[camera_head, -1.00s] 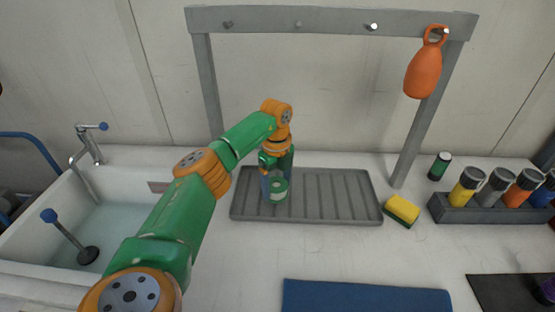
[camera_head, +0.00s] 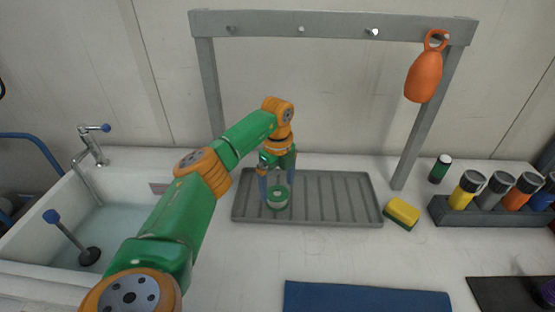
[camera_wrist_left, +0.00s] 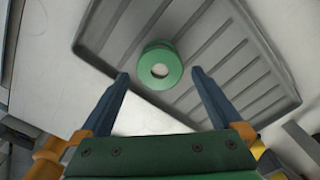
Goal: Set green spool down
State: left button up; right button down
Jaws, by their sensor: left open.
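The green spool (camera_head: 278,198) stands on the left part of the grey ribbed drying tray (camera_head: 335,205). In the left wrist view the spool (camera_wrist_left: 159,67) shows its round end with a pale centre hole, resting on the tray (camera_wrist_left: 225,60). My left gripper (camera_head: 277,190) is just above the spool, pointing down. In the left wrist view its two blue fingers (camera_wrist_left: 158,78) are spread wide, with clear gaps between them and the spool. My right gripper does not show.
A sink (camera_head: 100,235) with a tap lies left. A yellow sponge (camera_head: 402,213) and a rack of bottles (camera_head: 490,211) stand right of the tray. A grey peg frame (camera_head: 207,90) with a hanging orange float (camera_head: 423,77) rises behind. A blue mat (camera_head: 365,298) lies in front.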

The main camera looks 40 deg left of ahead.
aim_at(277, 193)
pick_arm(q)
notch_tip(277, 193, up, 9)
jog(key=shift+f, duration=0.2)
dwell(0.3)
